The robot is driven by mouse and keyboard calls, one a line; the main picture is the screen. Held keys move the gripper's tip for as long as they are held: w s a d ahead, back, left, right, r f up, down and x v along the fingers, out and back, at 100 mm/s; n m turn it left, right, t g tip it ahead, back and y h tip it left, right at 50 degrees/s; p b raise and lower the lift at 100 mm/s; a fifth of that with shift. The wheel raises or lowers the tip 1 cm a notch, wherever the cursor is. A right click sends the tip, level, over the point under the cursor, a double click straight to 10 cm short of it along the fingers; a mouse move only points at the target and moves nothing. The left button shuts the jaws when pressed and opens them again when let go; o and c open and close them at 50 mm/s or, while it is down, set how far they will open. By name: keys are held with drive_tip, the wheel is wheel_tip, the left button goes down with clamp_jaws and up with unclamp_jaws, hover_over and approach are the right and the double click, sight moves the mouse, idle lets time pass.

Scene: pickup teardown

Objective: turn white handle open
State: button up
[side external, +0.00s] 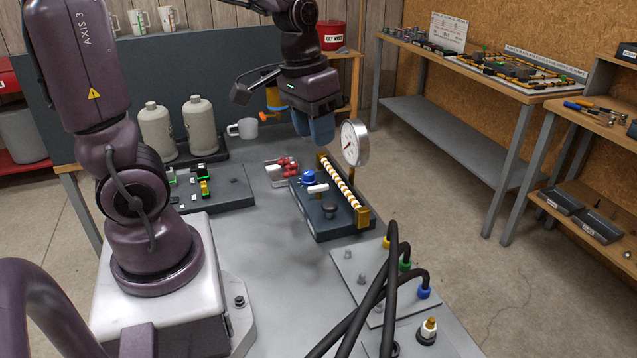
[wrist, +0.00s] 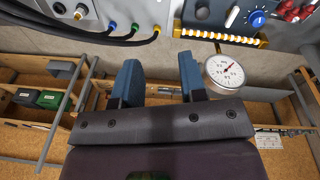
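The white handle (side external: 318,188) is a short white lever on a dark block (side external: 333,226) on the bench. In the wrist view the white handle (wrist: 232,17) shows near the top edge, next to a blue knob (wrist: 258,18). My gripper (side external: 312,140) is above and behind the block in the side view, apart from the handle. In the wrist view my gripper (wrist: 160,60) has its two blue fingers well apart with nothing between them. The handle lies beyond the fingertips, up and to the right.
A round gauge (side external: 354,142) stands by the striped bar (side external: 343,181), close to my fingers. A red-handled part (side external: 283,168) sits left of the block. Black hoses (side external: 380,290) rise from the plate in front. Two beige bottles (side external: 199,126) stand at the back left.

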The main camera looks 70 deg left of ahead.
drive_tip(key=g, duration=0.2)
hover_over(319, 186)
drive_tip(key=s+d, duration=0.2)
drive_tip(key=d, duration=0.1)
wheel_tip(319, 186, down, 10)
drive_tip(key=w+a+f+m, duration=0.1)
drive_tip(key=w+a+m, duration=0.1)
drive_tip(key=a+m, duration=0.1)
wheel_tip(319, 186, down, 12)
drive_tip(key=shift+c, duration=0.4)
clamp_jaws()
